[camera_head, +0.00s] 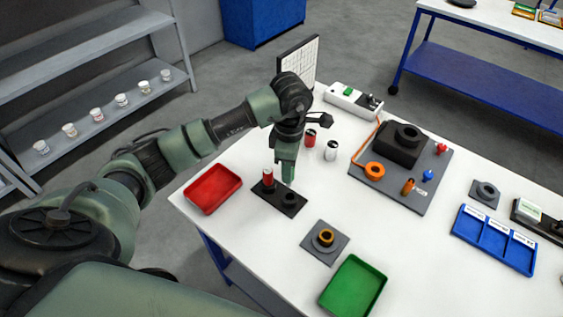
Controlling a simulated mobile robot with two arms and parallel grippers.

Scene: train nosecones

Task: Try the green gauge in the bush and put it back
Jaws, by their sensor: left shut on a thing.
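My left gripper (288,177) points down over the black gauge stand (277,193). It is shut on a narrow green thing, which looks like the green gauge, though the fingers hide most of it. The lower end is close to the stand's right-hand hole; I cannot tell whether it is in the hole. The bush is a brass-coloured ring (326,237) in a grey square block (316,250), nearer to me and apart from the gripper. My right gripper is not in view.
A red tray (213,188) lies left of the stand and a green tray (353,288) in front of the bush. Two small cylinders (331,150) stand behind the gripper. A grey fixture board (420,187) and blue sectioned tray (496,242) are to the right.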

